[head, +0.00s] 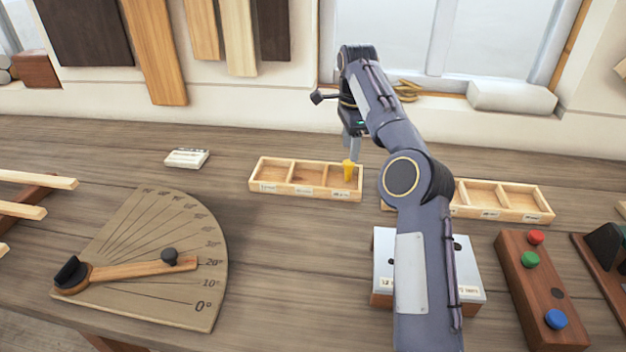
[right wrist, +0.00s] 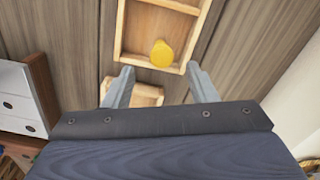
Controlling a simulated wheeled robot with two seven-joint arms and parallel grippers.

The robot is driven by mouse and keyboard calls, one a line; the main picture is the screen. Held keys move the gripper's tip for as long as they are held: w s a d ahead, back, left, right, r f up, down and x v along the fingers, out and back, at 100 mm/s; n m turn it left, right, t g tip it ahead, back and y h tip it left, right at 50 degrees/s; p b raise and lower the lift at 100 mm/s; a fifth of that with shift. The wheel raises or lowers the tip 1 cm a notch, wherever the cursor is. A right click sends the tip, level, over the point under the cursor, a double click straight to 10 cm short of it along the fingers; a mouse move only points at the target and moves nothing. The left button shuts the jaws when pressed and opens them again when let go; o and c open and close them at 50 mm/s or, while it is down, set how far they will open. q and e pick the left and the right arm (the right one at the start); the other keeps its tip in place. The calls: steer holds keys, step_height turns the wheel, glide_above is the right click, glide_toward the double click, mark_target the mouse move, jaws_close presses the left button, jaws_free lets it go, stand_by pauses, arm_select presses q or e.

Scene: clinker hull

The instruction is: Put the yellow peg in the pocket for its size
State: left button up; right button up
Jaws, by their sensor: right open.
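The yellow peg (head: 348,169) stands in the right-hand compartment of the left wooden tray (head: 282,189). It also shows in the right wrist view (right wrist: 161,54), with its round head towards the camera. My right gripper (head: 352,146) is above that compartment. In the right wrist view its two fingers (right wrist: 160,82) are apart and empty, with the peg just beyond their tips. A second divided tray (head: 512,213) stands to the right, partly hidden by my right arm. The labels on both trays are too small to read. My left gripper is out of view.
A metal-topped block (head: 384,252) with labels lies partly behind my right arm. A block with red, green and blue buttons (head: 541,287) is at right. A wooden angle gauge (head: 150,245) lies at left. The bench between gauge and metal-topped block is clear.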

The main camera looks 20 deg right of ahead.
step_height(320, 180, up, 4)
steer(key=p, duration=0.2)
steer(key=shift+f+p, duration=0.25)
steer(key=shift+p, duration=0.1)
steer(key=s+a+r+b, duration=0.3)
steer(key=s+a+r, duration=0.4)
steer(key=s, duration=0.5)
step_height(320, 180, up, 2)
steer(key=shift+a+r+b, duration=0.15)
steer(key=shift+r+b, duration=0.1)
steer(key=shift+b, duration=0.15)
